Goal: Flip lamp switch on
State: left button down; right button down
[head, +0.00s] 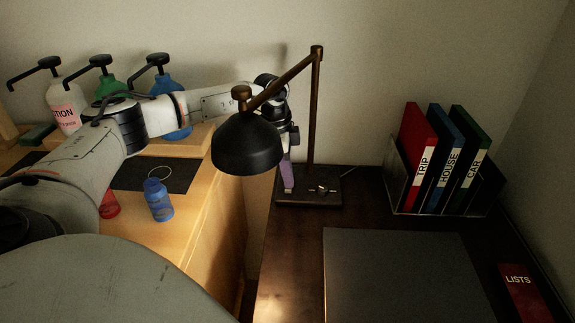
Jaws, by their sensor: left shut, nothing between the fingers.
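The desk lamp (247,146) has a black shade on a brown jointed arm and post, standing on a dark square base (296,201) on the dark desk. A small light-coloured switch (322,189) sits on top of the base, right of the post foot. My left gripper (288,188) points down behind the lamp shade, at the left side of the base. Its fingers are shut and empty, apart from the switch; whether they touch the base I cannot tell. The shade hides part of the left wrist. A bright patch lies on the desk's front left. My right gripper is not in view.
A file holder (408,198) with red, blue and green binders stands at the right. A dark desk mat (400,275) and a red "LISTS" book (525,292) lie in front. Pump bottles (66,110) and a small blue bottle (158,203) stand on the wooden furniture at left.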

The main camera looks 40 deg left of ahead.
pick_arm(q)
jog(key=shift+s+f, duration=0.1)
jog(key=shift+f, duration=0.1)
